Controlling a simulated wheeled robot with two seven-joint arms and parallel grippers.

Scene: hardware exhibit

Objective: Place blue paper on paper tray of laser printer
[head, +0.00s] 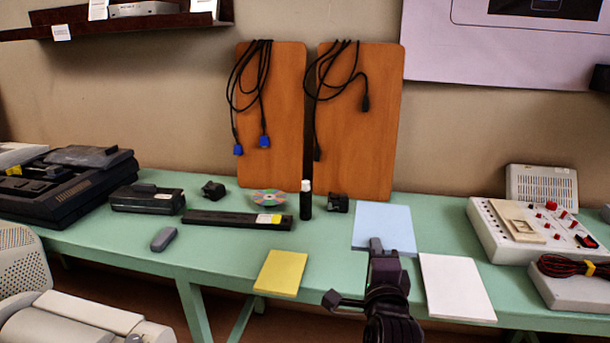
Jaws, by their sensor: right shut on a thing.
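The blue paper (384,220) is a pale blue sheet at the table's right-centre, below the right wooden board. My right gripper (376,246) reaches up from the bottom and is shut on the near edge of the blue paper. The gripper covers part of that edge, and I cannot tell whether the sheet is lifted off the table. A beige machine (75,318), cut off at the lower left, looks like a printer; I cannot make out its paper tray clearly. My left gripper is not in view.
The green table (340,265) holds a yellow sheet (281,272), a white sheet (456,287), a black bar (225,219), a dark bottle (305,203) and a disc (262,198). A control box (490,232) stands right. Black machines stand left. Cables hang on two boards behind.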

